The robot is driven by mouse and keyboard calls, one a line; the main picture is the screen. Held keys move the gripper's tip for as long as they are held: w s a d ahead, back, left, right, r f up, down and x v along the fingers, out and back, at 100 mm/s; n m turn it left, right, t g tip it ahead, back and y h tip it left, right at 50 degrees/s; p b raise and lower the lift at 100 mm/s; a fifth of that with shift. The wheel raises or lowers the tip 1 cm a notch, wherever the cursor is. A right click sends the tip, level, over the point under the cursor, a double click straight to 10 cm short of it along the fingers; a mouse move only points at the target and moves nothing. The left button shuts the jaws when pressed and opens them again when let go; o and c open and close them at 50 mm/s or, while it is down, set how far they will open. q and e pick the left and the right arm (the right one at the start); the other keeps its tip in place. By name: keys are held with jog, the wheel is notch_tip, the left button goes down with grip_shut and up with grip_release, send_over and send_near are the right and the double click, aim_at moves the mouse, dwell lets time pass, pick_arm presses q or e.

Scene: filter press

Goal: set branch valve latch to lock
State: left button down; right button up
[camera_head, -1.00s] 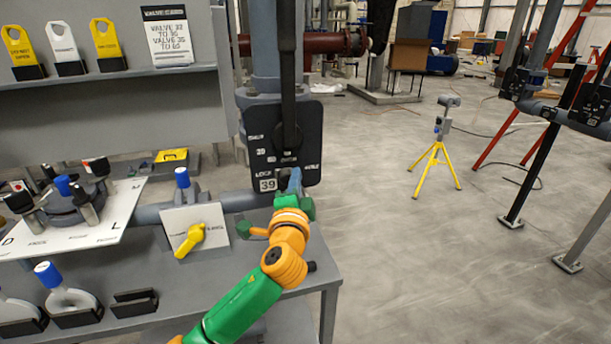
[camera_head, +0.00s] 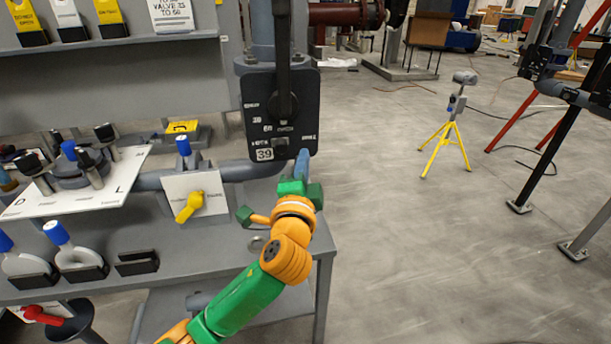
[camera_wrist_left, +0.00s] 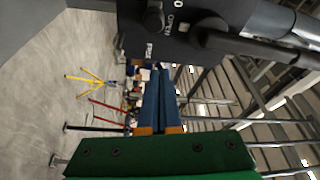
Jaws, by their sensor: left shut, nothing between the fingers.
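The black valve plate (camera_head: 255,112) with tag 39 stands upright at the bench's right end, a long dark lever (camera_head: 284,50) rising from its hub. A small dark latch knob (camera_head: 281,149) sits low on the plate, between small labels; its setting is too small to read. My left gripper (camera_head: 302,160) is shut and empty, its blue fingers at the plate's lower right corner, right of the knob. In the left wrist view the shut fingers (camera_wrist_left: 160,95) point below the dark plate (camera_wrist_left: 180,35); contact cannot be told. My right gripper is out of view.
A white plate with a yellow handle (camera_head: 189,207) is left of my left arm. The grey bench (camera_head: 200,262) carries blue-capped parts and a tilted white board (camera_head: 120,177). Open floor lies right, with a yellow tripod (camera_head: 445,143).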

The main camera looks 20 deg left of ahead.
pick_arm(q)
jog(key=v, duration=0.3)
jog(key=shift+s+d+f, duration=0.1)
jog(key=shift+s, duration=0.05)
dwell(0.3)
